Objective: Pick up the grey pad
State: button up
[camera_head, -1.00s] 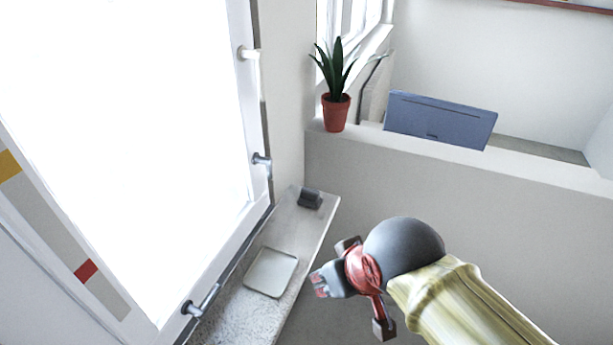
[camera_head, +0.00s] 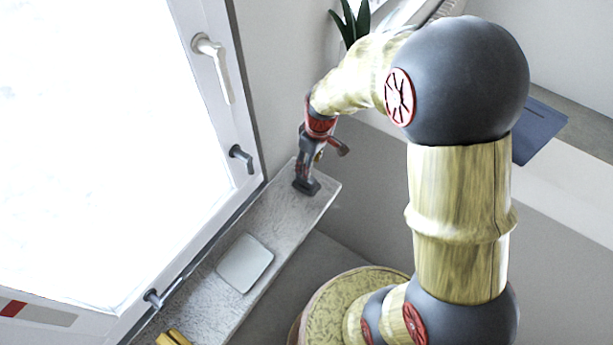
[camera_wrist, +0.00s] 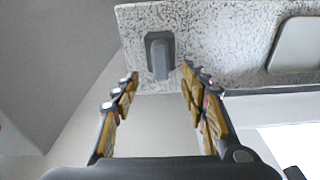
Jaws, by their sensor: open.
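The grey pad (camera_head: 308,187) is a small dark grey block on the far end of the speckled stone sill (camera_head: 205,300). In the wrist view the pad (camera_wrist: 160,53) shows ahead, in line with the gap between my fingers. My gripper (camera_head: 304,176) points down at the sill's far end, over the pad and partly hiding it in the head view. In the wrist view my gripper (camera_wrist: 159,74) is open, with one finger on each side and nothing held. I cannot tell whether the fingers touch the pad.
A pale flat square tray (camera_head: 245,263) lies farther along the sill. A bright window with handles (camera_head: 241,158) borders the sill on the left. A low grey wall (camera_head: 375,165) stands behind, with a plant (camera_head: 350,25) and a blue panel (camera_head: 538,130). A yellow item (camera_head: 172,338) shows at the bottom.

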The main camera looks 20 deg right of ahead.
aim_at(306, 182)
jog(key=f, duration=0.4)
jog(key=shift+w, duration=0.25)
jog(key=shift+w+a+f, duration=0.1)
jog(key=shift+a+f, duration=0.05)
jog(key=shift+f, duration=0.75)
jog(key=shift+w+a+f, duration=0.15)
jog(key=shift+f, duration=0.75)
jog(key=shift+w+a+f, duration=0.1)
jog(key=shift+a+f, duration=0.05)
jog(key=shift+f, duration=0.75)
jog(key=shift+c, duration=0.7)
jog(key=shift+r, duration=0.1)
grip_shut()
